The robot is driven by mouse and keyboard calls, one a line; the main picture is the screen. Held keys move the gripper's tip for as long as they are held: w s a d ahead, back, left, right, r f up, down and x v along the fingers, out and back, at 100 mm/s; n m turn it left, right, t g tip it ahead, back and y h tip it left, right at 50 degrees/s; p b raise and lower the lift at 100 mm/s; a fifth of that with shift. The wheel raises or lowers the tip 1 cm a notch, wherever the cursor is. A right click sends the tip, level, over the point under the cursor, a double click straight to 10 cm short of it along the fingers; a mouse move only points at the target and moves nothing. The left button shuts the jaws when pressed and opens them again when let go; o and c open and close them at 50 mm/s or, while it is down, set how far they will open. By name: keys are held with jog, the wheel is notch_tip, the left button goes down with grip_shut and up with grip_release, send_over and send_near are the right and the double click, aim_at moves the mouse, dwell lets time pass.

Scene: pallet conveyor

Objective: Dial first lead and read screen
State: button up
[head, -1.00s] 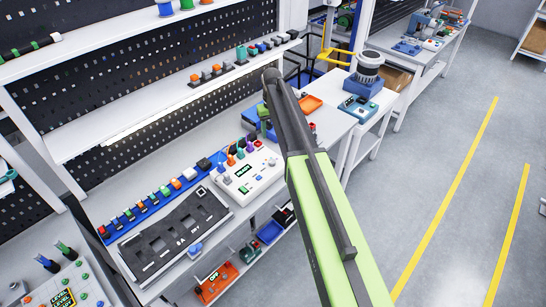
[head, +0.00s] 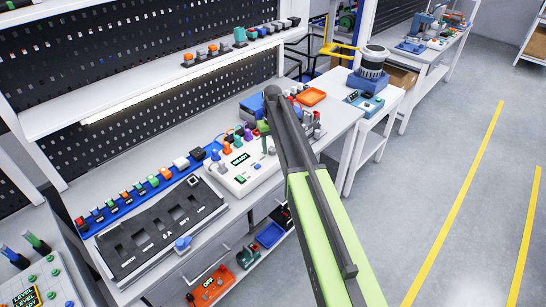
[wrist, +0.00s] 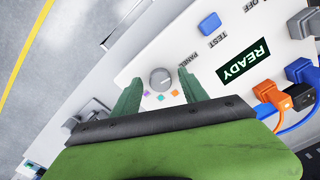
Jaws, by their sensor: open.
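The white tester box (head: 262,172) stands on the bench, left of my arm in the head view. Its screen (wrist: 245,62) reads READY and also shows in the head view (head: 240,159). In the wrist view a round grey dial knob (wrist: 160,79) sits on the panel with small coloured marks beside it. My gripper (wrist: 162,86) is open, its two green fingers on either side of the knob; contact cannot be told. Orange (wrist: 273,91) and black plugs with cables sit at the panel's right. A blue button (wrist: 209,23) is near TEST. My arm partly hides the box's right side in the head view.
A dark slotted tray (head: 160,235) and a blue strip of coloured parts (head: 130,205) lie left of the box. An orange tray (head: 312,96) is behind my arm. A shelf (head: 150,95) runs above. The floor at right is clear.

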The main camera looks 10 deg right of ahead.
jog(key=shift+f, duration=0.2)
jog(key=shift+d, duration=0.1)
jog(key=shift+c, duration=0.6)
grip_shut()
jog(key=shift+m, duration=0.3)
jog(key=m, duration=0.3)
jog(key=shift+a+m, duration=0.15)
jog(key=shift+m, duration=0.85)
jog(key=shift+a+m, duration=0.1)
jog(key=shift+m, duration=0.9)
